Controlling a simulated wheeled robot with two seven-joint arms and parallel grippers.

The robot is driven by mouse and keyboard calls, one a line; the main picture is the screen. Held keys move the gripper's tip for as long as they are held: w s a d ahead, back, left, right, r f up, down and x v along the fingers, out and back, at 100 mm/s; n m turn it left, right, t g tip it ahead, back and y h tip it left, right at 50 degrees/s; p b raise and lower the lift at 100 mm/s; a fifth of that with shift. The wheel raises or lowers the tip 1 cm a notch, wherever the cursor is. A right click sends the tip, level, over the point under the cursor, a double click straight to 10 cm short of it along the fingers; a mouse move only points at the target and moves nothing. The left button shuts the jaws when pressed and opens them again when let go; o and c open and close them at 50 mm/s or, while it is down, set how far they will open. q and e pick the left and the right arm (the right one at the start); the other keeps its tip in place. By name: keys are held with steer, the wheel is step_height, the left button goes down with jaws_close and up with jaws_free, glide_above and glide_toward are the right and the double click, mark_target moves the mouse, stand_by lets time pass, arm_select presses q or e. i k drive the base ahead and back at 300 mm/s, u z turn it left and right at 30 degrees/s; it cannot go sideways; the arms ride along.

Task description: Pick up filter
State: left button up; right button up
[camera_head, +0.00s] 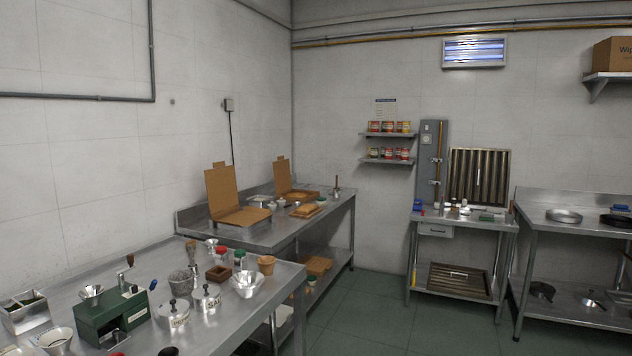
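A metal baffle filter (462,172) with vertical slats and a thin handle stands upright against the back wall, on the small steel table (464,226). A second similar slatted filter (458,281) lies on that table's lower shelf. I cannot tell which of the two the task means. Both are across the room, and nothing of mine touches them. Neither my left nor my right gripper shows in the head view.
A steel counter (225,328) with a green grinder (110,312), canisters and bowls fills the near left. Another counter (275,232) with open cardboard boxes stands behind it. A rack with pans (564,215) is at right. Green floor (375,308) is clear in between.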

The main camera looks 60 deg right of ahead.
mark_target(481, 176)
steer(key=z, duration=3.15)
steer(key=i, duration=3.5)
steer(key=u, duration=0.35)
steer(key=i, duration=1.95)
steer(key=u, duration=0.2)
